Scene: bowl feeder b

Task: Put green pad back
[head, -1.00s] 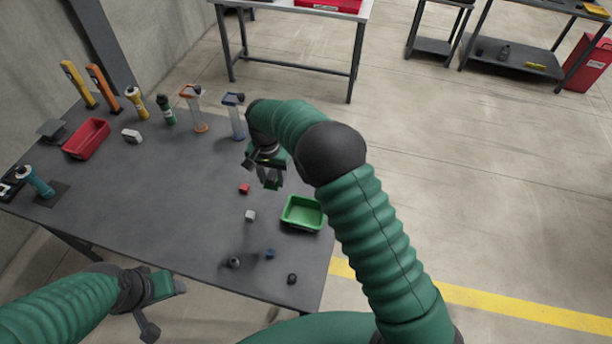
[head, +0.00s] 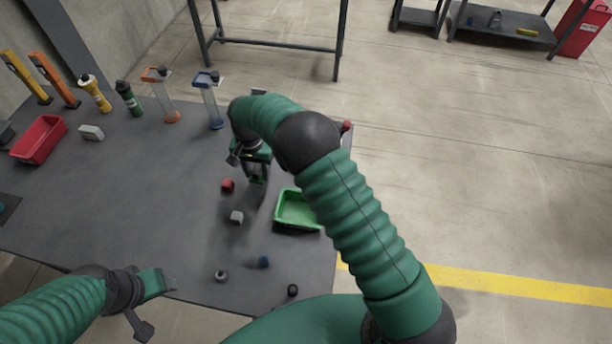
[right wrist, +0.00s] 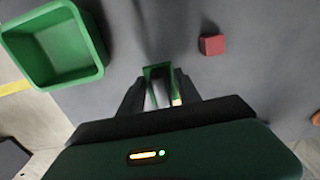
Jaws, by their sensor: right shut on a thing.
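My right gripper (head: 257,178) is above the dark table, to the left of the green tray (head: 281,210). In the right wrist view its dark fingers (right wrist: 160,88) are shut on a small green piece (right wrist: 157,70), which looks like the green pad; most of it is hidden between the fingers. In that view the green tray (right wrist: 60,45) is at the upper left and a red block (right wrist: 211,45) is at the upper right. My left gripper (head: 168,284) is at the table's front edge, and its finger opening is unclear.
The red block (head: 228,185), a grey block (head: 237,217), a blue piece (head: 264,262) and dark round pieces (head: 292,290) lie near the tray. Bottles, tools and a red bin (head: 40,138) stand at the back left. The table's left middle is clear.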

